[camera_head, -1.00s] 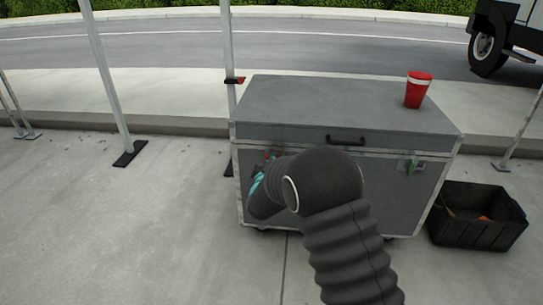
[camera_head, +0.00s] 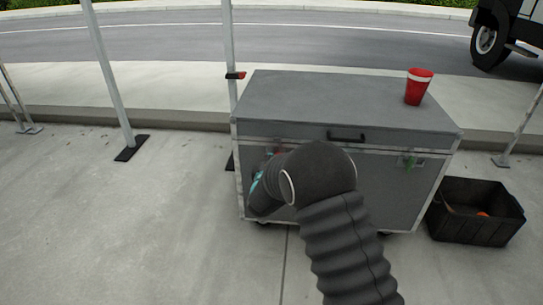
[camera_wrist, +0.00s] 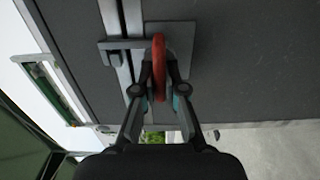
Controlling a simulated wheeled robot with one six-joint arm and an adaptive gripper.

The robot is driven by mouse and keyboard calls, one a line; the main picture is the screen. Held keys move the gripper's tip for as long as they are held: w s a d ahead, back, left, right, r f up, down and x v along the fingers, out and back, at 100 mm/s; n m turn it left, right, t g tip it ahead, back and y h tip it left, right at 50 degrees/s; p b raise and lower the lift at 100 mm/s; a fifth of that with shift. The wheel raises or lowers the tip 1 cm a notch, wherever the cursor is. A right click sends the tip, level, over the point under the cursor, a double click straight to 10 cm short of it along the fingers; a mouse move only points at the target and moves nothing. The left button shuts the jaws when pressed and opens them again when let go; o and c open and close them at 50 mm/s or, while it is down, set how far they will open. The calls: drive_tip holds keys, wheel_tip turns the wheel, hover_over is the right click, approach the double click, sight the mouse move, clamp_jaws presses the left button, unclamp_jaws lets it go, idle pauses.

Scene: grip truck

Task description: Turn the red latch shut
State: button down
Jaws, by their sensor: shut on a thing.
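The red latch (camera_wrist: 159,65) is on a grey plate on the dark case front in the wrist view. It stands lengthwise between the fingers of my gripper (camera_wrist: 160,92), which is shut on it. In the head view a little of the red latch (camera_head: 280,151) shows at the upper left of the grey case's front (camera_head: 390,190). My arm hides most of that area, including my fingertips.
A green latch (camera_head: 409,161) is on the right of the case front. A red cup (camera_head: 418,87) stands on the lid. A black crate (camera_head: 475,225) is right of the case, and poles stand to the left.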

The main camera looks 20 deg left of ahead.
drive_tip(key=c, duration=1.2)
unclamp_jaws()
drive_tip(key=shift+c, duration=0.2)
drive_tip(key=v, duration=1.2)
